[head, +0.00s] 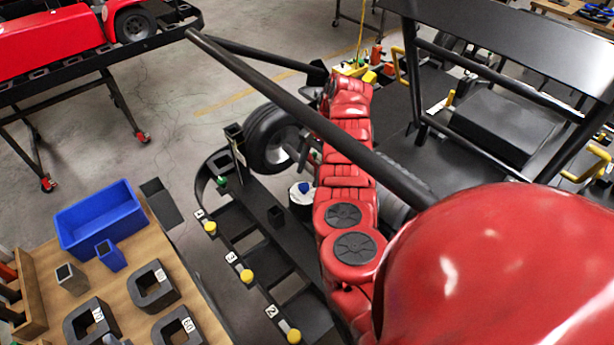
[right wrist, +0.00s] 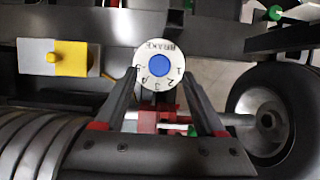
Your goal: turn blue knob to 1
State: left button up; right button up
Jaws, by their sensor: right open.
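The blue knob (head: 304,187) is a small round blue piece on a white dial (head: 297,198), left of my red right arm in the head view. I make out no clear pointer. My right gripper (right wrist: 158,82) is open, its two dark fingers on either side of the dial's lower part, with nothing held. Whether they touch the dial I cannot tell. In the head view my arm hides most of the gripper. My left gripper is out of view.
A black wheel (head: 265,138) stands close to the dial. A dark rack with yellow knobs (head: 247,276) runs left of it. A long black bar (head: 290,110) crosses the view. A wooden table with a blue bin (head: 100,222) is at lower left.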

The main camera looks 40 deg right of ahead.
jog(key=shift+b+v, duration=0.3)
jog(key=shift+v, duration=1.8)
